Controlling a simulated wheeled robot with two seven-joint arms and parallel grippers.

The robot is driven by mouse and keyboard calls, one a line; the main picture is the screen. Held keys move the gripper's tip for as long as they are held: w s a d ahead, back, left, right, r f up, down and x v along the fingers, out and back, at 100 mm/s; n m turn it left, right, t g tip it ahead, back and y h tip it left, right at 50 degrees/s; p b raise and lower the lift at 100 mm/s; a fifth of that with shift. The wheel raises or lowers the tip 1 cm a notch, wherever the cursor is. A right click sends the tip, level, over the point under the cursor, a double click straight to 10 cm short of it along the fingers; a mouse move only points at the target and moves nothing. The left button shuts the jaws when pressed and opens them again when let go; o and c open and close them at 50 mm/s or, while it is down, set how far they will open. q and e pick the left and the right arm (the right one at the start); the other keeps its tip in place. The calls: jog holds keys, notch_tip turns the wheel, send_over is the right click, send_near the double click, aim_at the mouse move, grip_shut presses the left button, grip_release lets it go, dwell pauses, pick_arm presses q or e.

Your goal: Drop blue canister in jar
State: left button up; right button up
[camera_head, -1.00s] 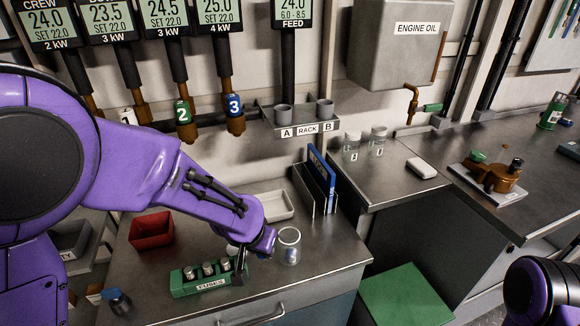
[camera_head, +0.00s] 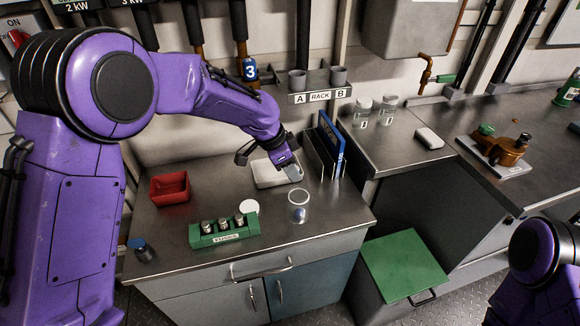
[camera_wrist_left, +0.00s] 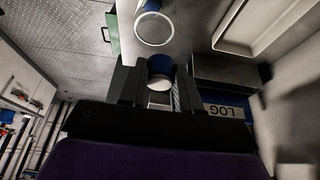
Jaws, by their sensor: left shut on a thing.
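My left gripper (camera_head: 290,172) is above the bench near the white tray, pointing down, behind and above the glass jar. In the left wrist view its fingers (camera_wrist_left: 159,88) are shut on a blue canister (camera_wrist_left: 160,67) with a pale end. In the head view the held canister is hard to make out. The clear open jar (camera_head: 298,207) stands upright on the bench, apart from the gripper. A small dark bottle with a blue cap (camera_head: 141,249) stands at front left. My right gripper is out of view.
A green fuse block (camera_head: 224,238), a white round lid (camera_head: 249,206) and a red bin (camera_head: 169,187) sit left of the jar. The white tray (camera_head: 265,178) and a file holder with a blue log binder (camera_head: 330,146) stand behind it. Bench in front of the jar is clear.

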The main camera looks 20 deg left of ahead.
pick_arm(q)
jog(key=shift+s+f, duration=0.1)
jog(key=shift+f, duration=0.4)
jog(key=shift+w+d, duration=0.1)
jog(key=shift+w, duration=0.15)
jog(key=o, duration=1.1)
jog(key=shift+s, duration=0.15)
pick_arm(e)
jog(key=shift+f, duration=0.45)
pick_arm(q)
jog(key=shift+r, duration=0.25)
jog(key=b+v, duration=0.1)
jog(key=v, duration=0.9)
jog(key=shift+s, duration=0.1)
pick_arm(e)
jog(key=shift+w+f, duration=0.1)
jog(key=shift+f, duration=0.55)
pick_arm(q)
jog(key=shift+a, duration=0.2)
